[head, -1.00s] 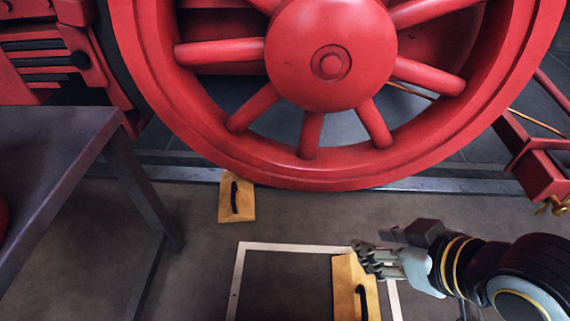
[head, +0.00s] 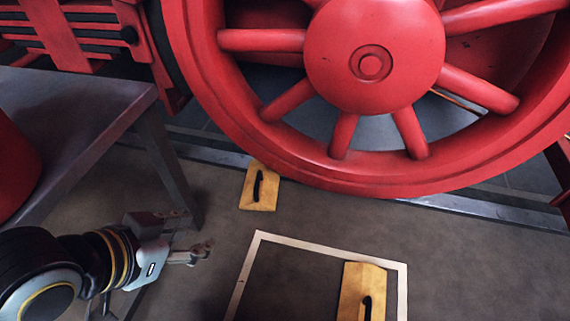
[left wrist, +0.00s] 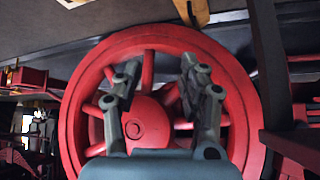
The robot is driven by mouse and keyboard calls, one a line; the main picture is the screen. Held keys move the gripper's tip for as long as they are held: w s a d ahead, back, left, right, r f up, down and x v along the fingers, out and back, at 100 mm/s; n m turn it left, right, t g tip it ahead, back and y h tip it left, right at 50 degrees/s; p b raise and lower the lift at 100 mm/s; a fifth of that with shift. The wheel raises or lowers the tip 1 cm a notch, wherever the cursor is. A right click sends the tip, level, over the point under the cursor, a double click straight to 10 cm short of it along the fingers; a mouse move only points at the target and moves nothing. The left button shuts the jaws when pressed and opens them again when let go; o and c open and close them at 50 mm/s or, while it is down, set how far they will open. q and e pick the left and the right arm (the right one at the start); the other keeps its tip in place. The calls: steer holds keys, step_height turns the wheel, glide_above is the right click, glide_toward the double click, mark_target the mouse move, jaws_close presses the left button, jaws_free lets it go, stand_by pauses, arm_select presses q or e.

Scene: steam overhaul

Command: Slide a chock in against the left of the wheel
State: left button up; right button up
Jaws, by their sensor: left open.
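The red spoked wheel (head: 370,62) stands on a rail. One yellow wooden chock (head: 264,194) with a black handle lies on the floor at the wheel's lower left; its upper end meets the rim in the picture, and I cannot tell whether they touch. A second yellow chock (head: 350,288) lies inside the white floor outline, toward its right side. My left gripper (head: 198,234) is open and empty, left of the first chock and apart from it. In the left wrist view the open fingers (left wrist: 160,78) frame the wheel (left wrist: 88,75), and a chock (left wrist: 200,10) shows at the top edge.
A dark metal table (head: 85,100) stands at the left, its leg close behind my left gripper. A red object (head: 15,165) is on it. The white outline (head: 330,247) marks the floor in front of the wheel. The floor between the first chock and the outline is clear.

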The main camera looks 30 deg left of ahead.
arm_select(q)
steer(key=shift+s+f, duration=0.1)
steer(key=shift+s, duration=0.05)
arm_select(e)
steer(key=shift+w, duration=0.15)
arm_select(q)
steer(key=w+a+f+n+g+y, duration=0.2)
steer(key=w+a+f, duration=0.2)
steer(key=w+f, duration=1.05)
steer(key=w+a+f+n+g+y, duration=0.1)
steer(key=w+a+f, duration=0.1)
steer(key=w, duration=0.6)
steer(key=w+a+f+n+g+y+b, duration=0.1)
steer(key=w+a+f+n+g, duration=0.1)
steer(key=w, duration=0.7)
steer(key=shift+w+a+f, duration=0.15)
steer(key=shift+w+f, duration=0.1)
arm_select(e)
steer(key=shift+a+f+t, duration=0.1)
steer(key=shift+f+t, duration=0.35)
steer(key=shift+t, duration=0.25)
arm_select(q)
steer(key=shift+f, duration=0.1)
